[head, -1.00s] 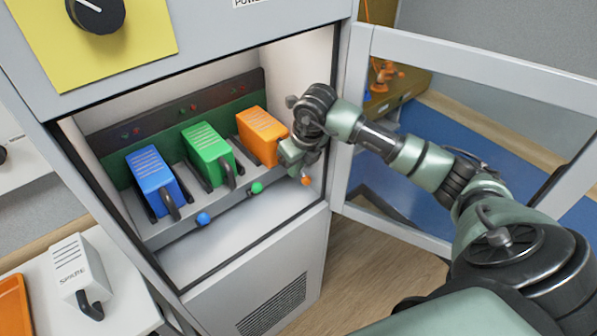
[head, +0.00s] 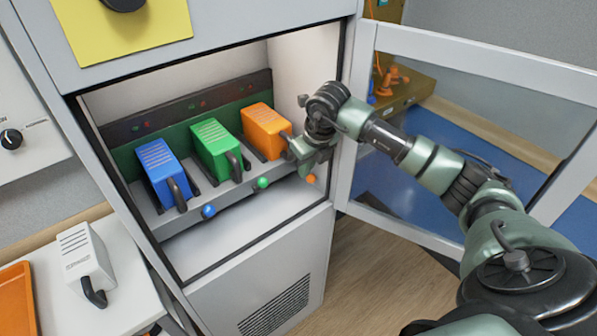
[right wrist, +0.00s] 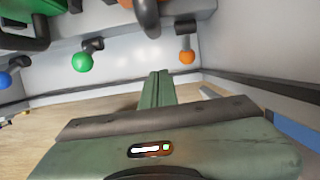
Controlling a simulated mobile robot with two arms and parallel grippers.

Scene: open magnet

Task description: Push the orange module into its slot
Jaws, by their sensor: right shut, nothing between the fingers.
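The orange module (head: 263,130) sits at the right end of the rack shelf in the open cabinet, with its dark handle facing out. Whether it stands out further than its neighbours is hard to tell. My right gripper (head: 304,152) is shut and empty, just right of and in front of the orange module's handle. In the right wrist view its shut fingers (right wrist: 156,88) point into the cabinet below the grey handle (right wrist: 147,15). A strip of orange module (right wrist: 127,3) shows at the top edge there. Contact cannot be told. My left gripper is out of view.
Green (head: 215,148) and blue (head: 163,172) modules stand left of the orange one. Blue, green and orange (head: 311,179) ball knobs stick out below. The open cabinet door (head: 480,65) stands to the right. A white module (head: 84,258) lies on the side table.

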